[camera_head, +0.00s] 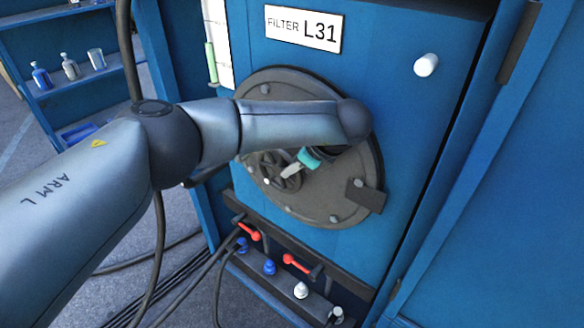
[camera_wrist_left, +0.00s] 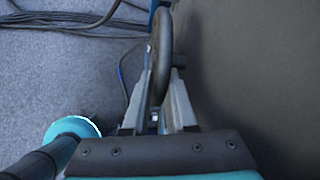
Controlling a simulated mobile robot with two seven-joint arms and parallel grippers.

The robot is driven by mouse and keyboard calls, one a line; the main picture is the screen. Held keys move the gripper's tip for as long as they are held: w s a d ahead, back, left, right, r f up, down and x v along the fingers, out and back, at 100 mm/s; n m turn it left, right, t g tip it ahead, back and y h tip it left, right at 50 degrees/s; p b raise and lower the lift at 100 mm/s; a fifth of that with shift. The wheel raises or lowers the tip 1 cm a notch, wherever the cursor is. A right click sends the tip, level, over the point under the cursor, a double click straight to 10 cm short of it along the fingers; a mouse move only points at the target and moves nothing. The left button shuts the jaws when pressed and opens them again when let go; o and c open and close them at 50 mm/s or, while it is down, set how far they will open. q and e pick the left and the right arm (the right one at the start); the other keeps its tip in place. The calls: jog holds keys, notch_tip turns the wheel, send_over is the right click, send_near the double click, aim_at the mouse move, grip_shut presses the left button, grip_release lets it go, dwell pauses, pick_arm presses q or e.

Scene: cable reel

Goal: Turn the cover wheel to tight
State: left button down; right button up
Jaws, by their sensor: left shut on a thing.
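The cover wheel (camera_head: 265,174) is a small dark spoked handwheel on the round grey cover (camera_head: 318,207) of the blue filter cabinet. My left arm reaches across the cover and hides much of its upper part. My left gripper (camera_head: 287,170), with a teal body and pale fingers, is at the right side of the wheel. In the left wrist view the wheel's dark rim (camera_wrist_left: 161,48) stands edge-on between the two fingers of the left gripper (camera_wrist_left: 160,98), which is shut on it. My right gripper is not in view.
A sign (camera_head: 304,29) reads "FILTER L31". A white knob (camera_head: 426,65) sticks out at the upper right. Red valve handles (camera_head: 300,264) and blue and white knobs line a ledge below the cover. Dark cables hang at the lower left. A shelf with bottles (camera_head: 70,67) stands far left.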

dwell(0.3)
pick_arm(q)
jog(key=c, duration=0.9)
grip_release()
jog(key=shift+a, duration=0.1)
jog(key=b+v, duration=0.1)
jog(key=v, duration=1.4)
jog(key=shift+r+b, duration=0.1)
jog(key=shift+b, duration=0.2)
